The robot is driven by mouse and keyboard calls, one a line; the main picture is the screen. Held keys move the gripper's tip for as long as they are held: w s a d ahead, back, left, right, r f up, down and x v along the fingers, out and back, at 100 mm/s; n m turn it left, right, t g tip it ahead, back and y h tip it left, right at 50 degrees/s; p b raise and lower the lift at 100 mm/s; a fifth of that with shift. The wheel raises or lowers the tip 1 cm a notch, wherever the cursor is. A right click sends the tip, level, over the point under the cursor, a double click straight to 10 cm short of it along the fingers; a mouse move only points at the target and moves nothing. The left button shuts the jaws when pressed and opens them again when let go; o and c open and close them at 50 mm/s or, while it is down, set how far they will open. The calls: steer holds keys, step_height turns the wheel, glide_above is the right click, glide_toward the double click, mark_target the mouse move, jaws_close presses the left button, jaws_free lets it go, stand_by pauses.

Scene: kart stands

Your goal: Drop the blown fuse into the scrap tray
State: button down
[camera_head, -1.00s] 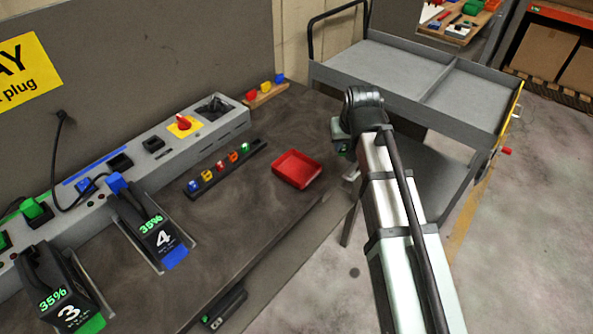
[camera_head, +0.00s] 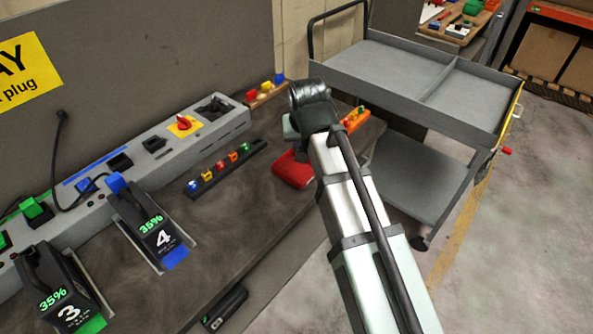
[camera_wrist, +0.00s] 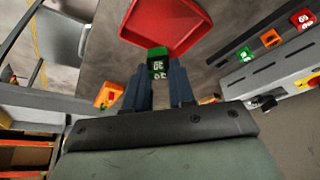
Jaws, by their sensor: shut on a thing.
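My gripper (camera_wrist: 160,88) is shut on a green fuse (camera_wrist: 157,55) with white digits on its faces. In the wrist view the fuse stands out beyond the fingertips and overlaps the near rim of the red scrap tray (camera_wrist: 203,45). The fuse's height over the tray is hard to tell. The visible part of the tray floor looks empty. In the head view the tray (camera_head: 289,172) lies on the bench near its front edge, its right side partly hidden by my arm. My fingers and the held fuse are hidden there behind my wrist.
A black strip (camera_head: 217,173) of several coloured fuses lies left of the tray. A grey charger rail (camera_head: 150,155) runs behind it. An orange item (camera_head: 355,119) sits at the bench's right end. A grey cart (camera_head: 400,75) stands beyond.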

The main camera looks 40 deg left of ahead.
steer(key=shift+f, duration=2.85)
steer(key=c, duration=0.9)
jaws_free()
steer(key=shift+o, duration=0.2)
steer(key=shift+r, duration=0.1)
steer(key=v, duration=1.3)
steer(key=shift+r, duration=0.3)
steer(key=shift+d, duration=0.15)
